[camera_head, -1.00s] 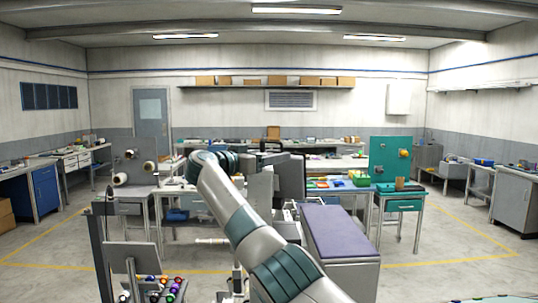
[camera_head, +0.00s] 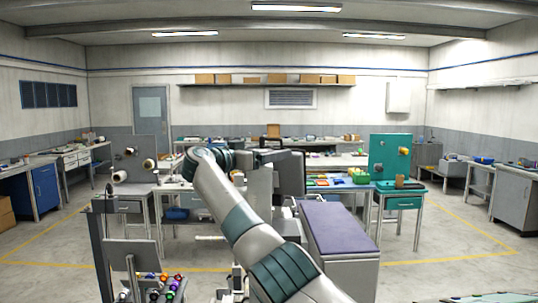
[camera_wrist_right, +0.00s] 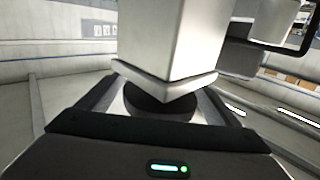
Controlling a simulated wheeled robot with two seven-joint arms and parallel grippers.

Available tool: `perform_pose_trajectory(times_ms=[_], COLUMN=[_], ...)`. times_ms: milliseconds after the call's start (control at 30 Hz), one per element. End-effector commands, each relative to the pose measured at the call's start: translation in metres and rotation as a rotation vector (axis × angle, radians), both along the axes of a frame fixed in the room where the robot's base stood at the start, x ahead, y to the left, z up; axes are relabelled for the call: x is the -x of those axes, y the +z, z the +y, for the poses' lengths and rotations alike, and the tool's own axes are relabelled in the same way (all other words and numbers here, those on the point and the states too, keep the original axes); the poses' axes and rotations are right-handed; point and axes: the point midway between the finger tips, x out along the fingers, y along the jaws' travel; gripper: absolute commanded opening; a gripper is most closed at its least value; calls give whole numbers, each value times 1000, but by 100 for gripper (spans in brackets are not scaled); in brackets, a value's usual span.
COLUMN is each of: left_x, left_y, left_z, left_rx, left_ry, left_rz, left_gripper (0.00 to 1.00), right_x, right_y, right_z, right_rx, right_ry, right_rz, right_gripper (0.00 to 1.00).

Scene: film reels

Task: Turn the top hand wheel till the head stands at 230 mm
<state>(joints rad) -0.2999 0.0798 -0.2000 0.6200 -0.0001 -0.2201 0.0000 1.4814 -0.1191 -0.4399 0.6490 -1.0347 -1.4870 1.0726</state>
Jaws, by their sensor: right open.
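The machine's light grey column (camera_head: 259,198) stands in the middle of the head view, with a dark box-like part (camera_head: 291,174) at its right. In the right wrist view the square pale column (camera_wrist_right: 170,40) has a flared end plate, with a dark round hand wheel (camera_wrist_right: 160,103) beyond it. My right gripper (camera_wrist_right: 160,95) is open, its dark fingers on either side of the wheel; whether they touch it I cannot tell. In the head view my right arm hides part of the machine. No scale or head height can be read. My left gripper is not seen.
A bench with a purple top (camera_head: 340,228) stands right of the column. A green panel (camera_head: 390,157) on a small table is further right. A stand with coloured knobs (camera_head: 165,287) is at the lower left. Open floor lies to the right.

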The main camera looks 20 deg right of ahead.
Motion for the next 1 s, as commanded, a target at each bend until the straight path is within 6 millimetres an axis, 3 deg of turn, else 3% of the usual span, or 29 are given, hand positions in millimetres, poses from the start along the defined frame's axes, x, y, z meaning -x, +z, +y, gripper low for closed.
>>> perform_pose_trajectory(times_ms=[267,700,1000], left_x=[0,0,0], left_y=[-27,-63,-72], left_z=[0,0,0], left_rx=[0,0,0], left_ry=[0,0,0], left_rz=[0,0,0], left_gripper=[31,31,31], right_x=[19,62,78], right_y=[-5,-4,-1], right_z=[37,115,142], right_rx=[-1,0,0], right_ry=[4,4,2], right_rz=[-2,-1,0], right_gripper=[85,85,85])
